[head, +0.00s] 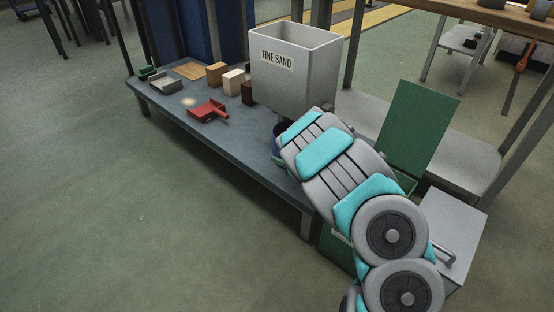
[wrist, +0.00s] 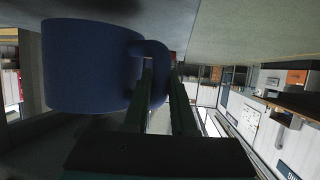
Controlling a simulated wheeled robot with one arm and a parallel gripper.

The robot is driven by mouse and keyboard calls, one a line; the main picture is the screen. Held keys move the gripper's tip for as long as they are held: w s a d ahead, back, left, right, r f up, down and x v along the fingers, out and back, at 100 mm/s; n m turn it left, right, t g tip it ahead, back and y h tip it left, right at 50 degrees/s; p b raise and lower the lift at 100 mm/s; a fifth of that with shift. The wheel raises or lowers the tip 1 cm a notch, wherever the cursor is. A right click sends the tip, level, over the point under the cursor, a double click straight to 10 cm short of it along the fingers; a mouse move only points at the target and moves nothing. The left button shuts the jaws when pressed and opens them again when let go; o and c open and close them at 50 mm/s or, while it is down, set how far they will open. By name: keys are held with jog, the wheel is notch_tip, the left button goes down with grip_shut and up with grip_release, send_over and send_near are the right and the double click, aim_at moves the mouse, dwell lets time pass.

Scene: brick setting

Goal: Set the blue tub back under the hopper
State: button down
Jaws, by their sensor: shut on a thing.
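The blue tub (wrist: 85,68) fills the left of the wrist view, with its looped handle (wrist: 152,48) on its right side. My gripper (wrist: 160,72) is shut on this handle. In the head view only a sliver of the blue tub (head: 278,131) shows beside my arm, just below the hopper's lower edge. The hopper (head: 310,82) is a light grey open-topped bin labelled FINE SAND, above the low grey bench. My arm hides my gripper and most of the tub in the head view. Whether the tub touches the bench cannot be told.
On the low bench (head: 240,150) lie a red scoop (head: 206,111), a small sand patch (head: 189,101), a grey dustpan-like tray (head: 165,83) and several blocks (head: 234,82). A green panel (head: 417,125) and a grey box (head: 452,225) stand right. The floor at left is clear.

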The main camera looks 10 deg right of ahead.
jog(key=w, duration=0.4)
jog(key=shift+w+a+f, duration=0.1)
jog(key=shift+f, duration=2)
jog(key=c, duration=0.7)
grip_release()
jog(key=shift+c, duration=0.2)
jog(key=shift+r, duration=0.2)
jog(key=v, duration=1.2)
jog(key=shift+r, duration=0.1)
